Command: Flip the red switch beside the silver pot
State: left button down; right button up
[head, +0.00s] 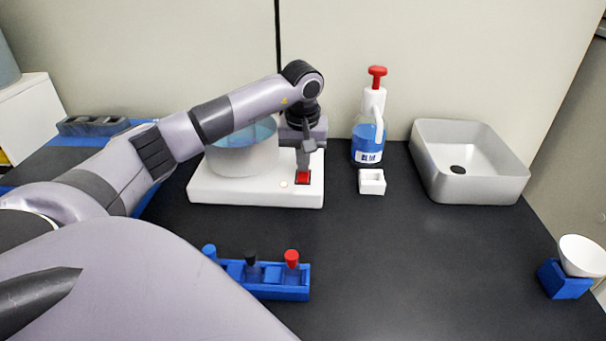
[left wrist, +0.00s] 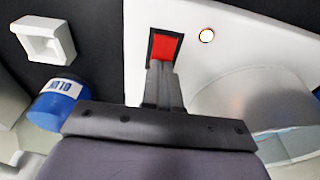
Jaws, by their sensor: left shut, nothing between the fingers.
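The silver pot (head: 243,158) sits on a white base (head: 240,193), with blue liquid inside and my left arm passing in front of part of it. The red switch (head: 303,178) is set in a dark frame at the base's right front. My left gripper (head: 304,168) is shut and empty, pointing down at the switch. In the left wrist view its fingertips (left wrist: 160,68) overlap the lower edge of the red switch (left wrist: 164,47); I cannot tell whether they touch. The pot (left wrist: 255,105) is at the right there. My right gripper is not in view.
A blue-liquid bottle with a red pump (head: 368,130) and a small white holder (head: 371,181) stand right of the base. A grey basin (head: 468,165) is farther right. A blue rack (head: 285,282) is in front. The dark table's middle right is clear.

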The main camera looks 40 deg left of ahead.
pick_arm(q)
jog(key=shift+s+f, duration=0.1)
jog(key=shift+f, duration=0.1)
jog(key=shift+r+p, duration=1)
jog(key=shift+r, duration=0.05)
notch_tip(320, 180, up, 4)
jog(key=p, duration=0.3)
jog(key=shift+f, duration=0.25)
jog(key=shift+r+p, duration=0.65)
jog(key=shift+r, duration=0.15)
jog(key=shift+f, duration=0.1)
